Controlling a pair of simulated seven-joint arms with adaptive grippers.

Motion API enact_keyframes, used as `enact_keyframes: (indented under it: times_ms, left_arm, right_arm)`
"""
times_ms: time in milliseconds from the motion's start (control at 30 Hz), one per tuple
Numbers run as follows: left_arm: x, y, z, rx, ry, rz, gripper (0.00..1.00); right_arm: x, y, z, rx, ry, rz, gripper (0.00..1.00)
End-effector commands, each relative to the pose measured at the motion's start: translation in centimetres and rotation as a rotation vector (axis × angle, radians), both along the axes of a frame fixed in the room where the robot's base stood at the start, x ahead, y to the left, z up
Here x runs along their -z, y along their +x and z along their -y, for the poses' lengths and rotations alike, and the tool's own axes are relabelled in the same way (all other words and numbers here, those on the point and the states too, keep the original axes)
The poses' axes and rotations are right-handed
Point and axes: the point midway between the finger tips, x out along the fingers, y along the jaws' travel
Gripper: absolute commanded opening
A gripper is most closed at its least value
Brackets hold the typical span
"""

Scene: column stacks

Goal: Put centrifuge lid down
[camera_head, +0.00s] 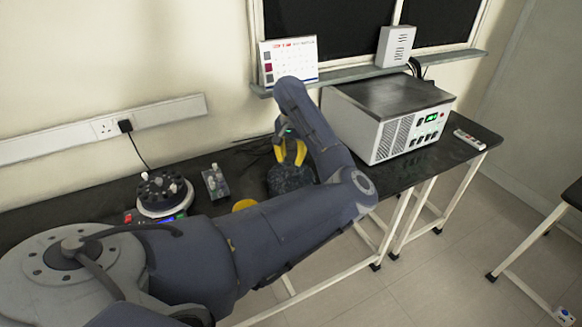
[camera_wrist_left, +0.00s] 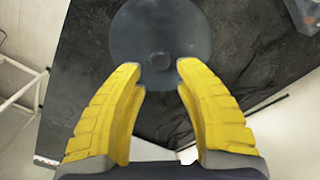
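The dark grey round centrifuge lid (camera_wrist_left: 158,25) with a small central knob lies flat over the black table top in the left wrist view. In the head view a dark rounded shape, likely the lid (camera_head: 289,180), sits just below my left gripper. My left gripper (camera_head: 290,152) points down with its yellow fingers apart. In the wrist view the left gripper (camera_wrist_left: 160,72) is open, with the knob showing between the fingertips and no visible contact. The centrifuge (camera_head: 162,208) stands uncovered at the left, its rotor holding tubes. My right gripper is not in view.
A small tube rack (camera_head: 215,183) stands right of the centrifuge. A yellow object (camera_head: 244,204) is partly hidden by my arm. A large instrument box (camera_head: 390,125) fills the table's right part, with a small white device (camera_head: 469,139) beside it. My arm covers the table's front middle.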

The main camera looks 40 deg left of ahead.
Motion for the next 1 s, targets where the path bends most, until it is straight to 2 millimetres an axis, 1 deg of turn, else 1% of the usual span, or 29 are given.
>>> enact_keyframes:
  times_ms: [33,100,200,367,400,567,767,867,900,1000]
  left_arm:
    - [-1.0,0.1,0.0,-0.002,0.000,0.004,0.34]
    - [-2.2,0.1,0.0,-0.001,0.001,0.004,0.34]
    - [-3.6,0.0,0.0,-0.001,0.000,0.003,0.34]
    - [-5.1,0.0,0.0,0.000,0.001,0.002,0.34]
    - [-5.4,0.0,0.0,0.000,0.000,0.001,0.34]
    - [-5.9,0.0,0.0,-0.001,0.000,0.000,0.34]
    - [-6.0,0.0,0.0,-0.001,0.000,0.000,0.34]
    - [-6.0,0.0,0.0,-0.001,0.000,0.000,0.34]
    - [-6.0,0.0,0.0,0.000,0.001,0.000,0.34]
    - [-6.0,0.0,0.0,0.000,0.001,0.000,0.34]
  right_arm:
    - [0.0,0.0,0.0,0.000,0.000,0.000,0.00]
    - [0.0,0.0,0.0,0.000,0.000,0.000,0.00]
    - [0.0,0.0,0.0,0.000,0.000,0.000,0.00]
    - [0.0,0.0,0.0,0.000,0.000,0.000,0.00]
    - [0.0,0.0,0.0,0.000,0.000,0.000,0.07]
    - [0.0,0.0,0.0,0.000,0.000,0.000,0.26]
    - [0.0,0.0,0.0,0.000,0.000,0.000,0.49]
    - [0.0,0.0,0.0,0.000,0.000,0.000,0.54]
    - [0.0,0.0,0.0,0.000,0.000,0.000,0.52]
    - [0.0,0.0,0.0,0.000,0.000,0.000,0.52]
